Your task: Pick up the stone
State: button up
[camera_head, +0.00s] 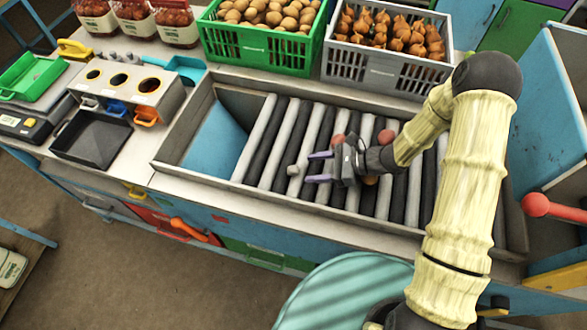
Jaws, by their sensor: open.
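A small pale grey stone (293,170) lies on the roller bed (262,145), left of my gripper. My gripper (313,168) is open, its two purple-tipped fingers pointing left toward the stone. The fingertips are a short way right of the stone, one a little above its level in the picture and one a little below. Nothing shows between the fingers. How high the fingers are above the rollers I cannot tell.
Reddish round items (386,137) lie on the rollers around my gripper, partly hidden by it. A raised grey rim (175,165) surrounds the roller bed. A green crate of potatoes (262,48) and a grey crate of onions (385,68) stand behind. The rollers left of the stone are clear.

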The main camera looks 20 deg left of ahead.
aim_at(299, 170)
jog(key=x, duration=0.4)
jog(key=shift+a+f+p, duration=0.1)
jog(key=shift+a+p, duration=0.1)
jog(key=shift+p, duration=0.2)
jog(key=c, duration=1.1)
jog(key=shift+o, duration=0.2)
notch_tip(299, 170, up, 10)
jog(key=b, duration=0.1)
jog(key=shift+b, duration=0.4)
